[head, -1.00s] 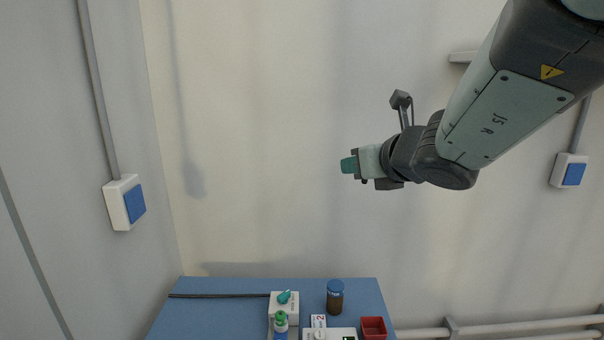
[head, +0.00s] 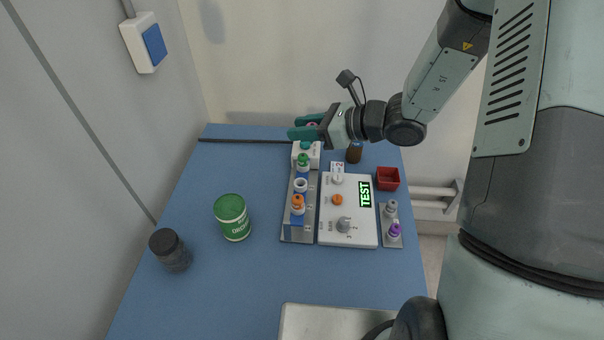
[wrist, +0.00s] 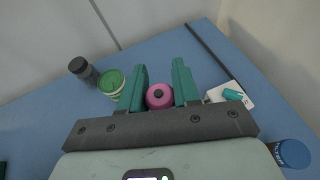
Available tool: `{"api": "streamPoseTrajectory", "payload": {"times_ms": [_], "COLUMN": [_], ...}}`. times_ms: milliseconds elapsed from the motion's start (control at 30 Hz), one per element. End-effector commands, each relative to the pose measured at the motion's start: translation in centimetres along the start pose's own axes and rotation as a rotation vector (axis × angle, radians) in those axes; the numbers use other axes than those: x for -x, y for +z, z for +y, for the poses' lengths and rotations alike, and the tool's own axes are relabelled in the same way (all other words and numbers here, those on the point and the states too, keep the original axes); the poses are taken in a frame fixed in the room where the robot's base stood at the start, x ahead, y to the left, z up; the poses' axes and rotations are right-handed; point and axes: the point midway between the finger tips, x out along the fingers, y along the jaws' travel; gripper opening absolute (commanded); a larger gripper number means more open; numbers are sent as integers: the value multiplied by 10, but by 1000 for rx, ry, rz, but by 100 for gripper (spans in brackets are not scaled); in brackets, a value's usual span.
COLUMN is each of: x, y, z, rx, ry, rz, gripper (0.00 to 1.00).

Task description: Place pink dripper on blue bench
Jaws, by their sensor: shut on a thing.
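The pink dripper (wrist: 160,96) is held between the two teal fingers of my gripper (wrist: 160,76) in the wrist view. The gripper is shut on the dripper. Its height above the bench is hard to judge, but it appears clear of the surface.
A white box (head: 312,160) is below the gripper, beside a rack of several capped bottles (head: 284,235). A white instrument (head: 364,232), red bin (head: 388,179), brown bottle (head: 354,153), green tin (head: 232,218) and dark jar (head: 170,251) also stand there. The left-front bench is bare.

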Motion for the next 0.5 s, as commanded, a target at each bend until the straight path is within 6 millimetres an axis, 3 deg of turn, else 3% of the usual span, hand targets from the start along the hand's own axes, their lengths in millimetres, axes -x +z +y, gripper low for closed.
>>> {"api": "streamPoseTrajectory", "payload": {"times_ms": [100, 200, 500], "x": [-18, -24, -26], "y": [-15, -20, -22], "z": [21, 29, 32], "rx": [33, 47, 53], "ry": [84, 115, 124], "rz": [0, 1, 3], "gripper": [3, 3, 3]}}
